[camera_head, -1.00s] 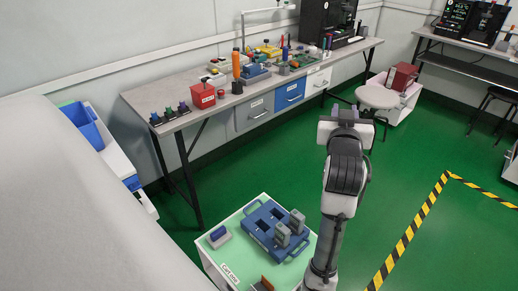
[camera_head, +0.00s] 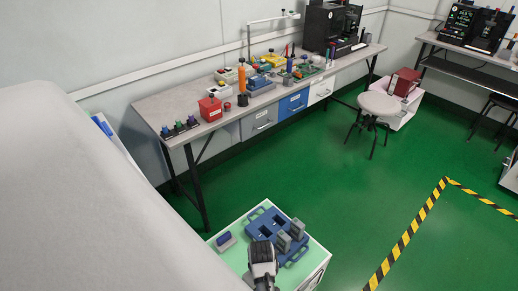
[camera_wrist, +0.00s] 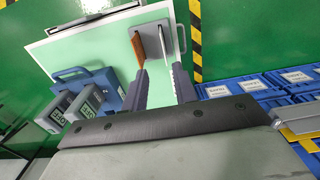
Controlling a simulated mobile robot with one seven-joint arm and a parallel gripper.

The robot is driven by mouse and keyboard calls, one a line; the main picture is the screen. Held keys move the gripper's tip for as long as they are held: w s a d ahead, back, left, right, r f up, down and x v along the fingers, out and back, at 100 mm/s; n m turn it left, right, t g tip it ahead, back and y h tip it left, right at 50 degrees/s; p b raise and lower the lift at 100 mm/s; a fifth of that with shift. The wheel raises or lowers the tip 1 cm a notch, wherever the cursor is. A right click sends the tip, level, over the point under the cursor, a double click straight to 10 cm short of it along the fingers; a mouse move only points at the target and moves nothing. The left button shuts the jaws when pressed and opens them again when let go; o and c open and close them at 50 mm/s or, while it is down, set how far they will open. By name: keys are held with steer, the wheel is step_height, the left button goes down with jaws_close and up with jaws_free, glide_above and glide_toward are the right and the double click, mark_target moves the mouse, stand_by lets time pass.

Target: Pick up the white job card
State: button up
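In the wrist view a small grey holder (camera_wrist: 153,33) stands on the pale green cart top. It has an upright orange-brown piece (camera_wrist: 137,46) on its left and a thin, upright white card (camera_wrist: 165,45) to the right of that. My gripper (camera_wrist: 159,78) is open, its two dark fingers spread and reaching toward the holder. The card's near end lies in line with the gap between the fingertips; I cannot tell whether it is between them.
Blue labelled bins (camera_wrist: 213,90) show at right in the wrist view. A cluttered workbench (camera_head: 170,105) stands behind.

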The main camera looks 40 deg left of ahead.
step_height(320, 180, down, 7)
steer(key=shift+f, duration=0.1)
steer(key=shift+s+a+f, duration=0.1)
steer(key=shift+s+f, duration=0.1)
steer(key=shift+f, duration=1.2)
steer(key=shift+s+f, duration=0.15)
steer(key=shift+f, duration=1.2)
jaws_close()
